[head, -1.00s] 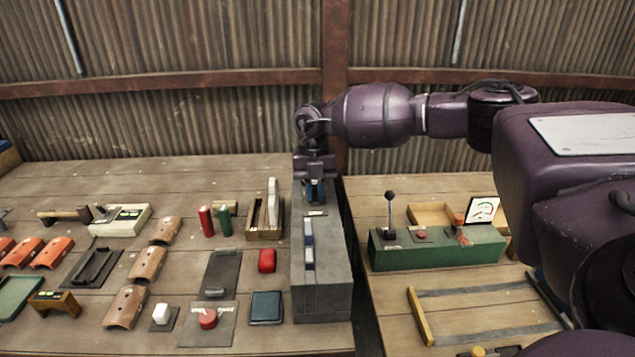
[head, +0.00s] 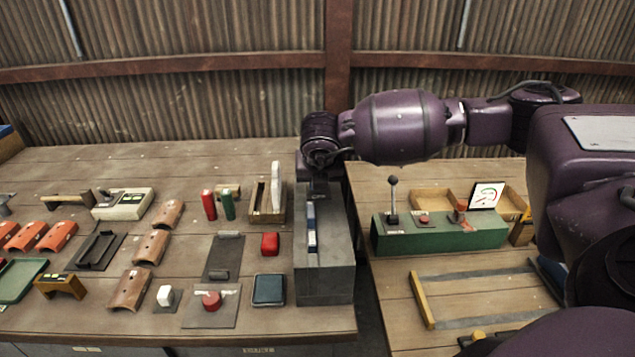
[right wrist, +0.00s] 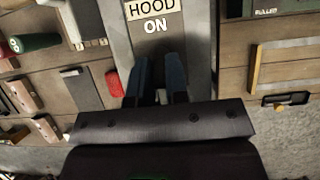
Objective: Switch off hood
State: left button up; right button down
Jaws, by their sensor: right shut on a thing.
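A grey box (head: 325,277) stands at the right end of the left table in the head view. A slot piece with blue and white parts (head: 311,226) lies along its top. In the right wrist view a white plate reading "HOOD" (right wrist: 153,7) is on the grey surface, with "ON" (right wrist: 156,26) below it. My right gripper (head: 318,186) is low at the box's far end. In the right wrist view its two blue fingers (right wrist: 158,76) point to the grey surface just below "ON". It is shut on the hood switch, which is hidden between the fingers. My left gripper is out of view.
A red block (head: 270,244), a wooden holder (head: 268,216) and red and green cylinders (head: 228,204) stand left of the box. A gap separates it from the right table, which holds a green control box (head: 440,235) with a black-knobbed lever. A corrugated wall stands behind.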

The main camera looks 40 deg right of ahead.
dwell(0.4)
jog(key=c, duration=1.1)
grip_release()
jog(key=shift+s+a+r, duration=0.1)
jog(key=shift+s+r, duration=0.15)
jog(key=shift+r, duration=0.25)
jog(key=v, duration=0.9)
jog(key=shift+s+a+r, duration=0.2)
jog(key=shift+r, duration=0.1)
